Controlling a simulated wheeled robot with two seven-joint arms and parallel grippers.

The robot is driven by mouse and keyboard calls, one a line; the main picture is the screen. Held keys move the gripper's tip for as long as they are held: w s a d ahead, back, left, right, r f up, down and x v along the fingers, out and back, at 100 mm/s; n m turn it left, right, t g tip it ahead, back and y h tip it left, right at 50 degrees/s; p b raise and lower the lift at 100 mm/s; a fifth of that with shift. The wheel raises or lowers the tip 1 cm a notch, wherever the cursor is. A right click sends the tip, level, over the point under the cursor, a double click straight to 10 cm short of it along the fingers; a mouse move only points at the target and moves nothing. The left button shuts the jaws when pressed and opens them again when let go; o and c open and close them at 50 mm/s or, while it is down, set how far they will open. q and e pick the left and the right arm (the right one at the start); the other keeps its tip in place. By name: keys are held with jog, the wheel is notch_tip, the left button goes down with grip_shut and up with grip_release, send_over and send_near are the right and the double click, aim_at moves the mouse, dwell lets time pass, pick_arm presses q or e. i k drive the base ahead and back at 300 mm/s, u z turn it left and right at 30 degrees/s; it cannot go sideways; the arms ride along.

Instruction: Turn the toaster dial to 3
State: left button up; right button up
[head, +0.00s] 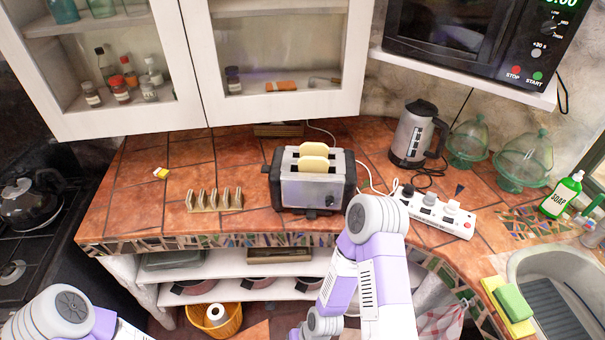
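A silver and black toaster (295,188) stands on the tiled counter near its front edge, with two slices of bread (313,155) sticking up from its slots. My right arm rises just right of the toaster and bends back down toward the bottom edge. Only part of my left arm shows in the bottom left corner. Neither gripper can be seen.
A white power strip (436,213) with plugs lies right of the toaster, with a kettle (416,133) behind it. A toast rack (214,199) stands to the left. Counter left of the toast rack is mostly clear.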

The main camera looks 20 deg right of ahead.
aim_at(330, 199)
jog(key=z, duration=1.05)
jog(key=k, duration=1.3)
jog(key=z, duration=1.1)
jog(key=i, duration=1)
jog(key=u, duration=1.1)
jog(key=i, duration=0.7)
jog(key=u, duration=0.6)
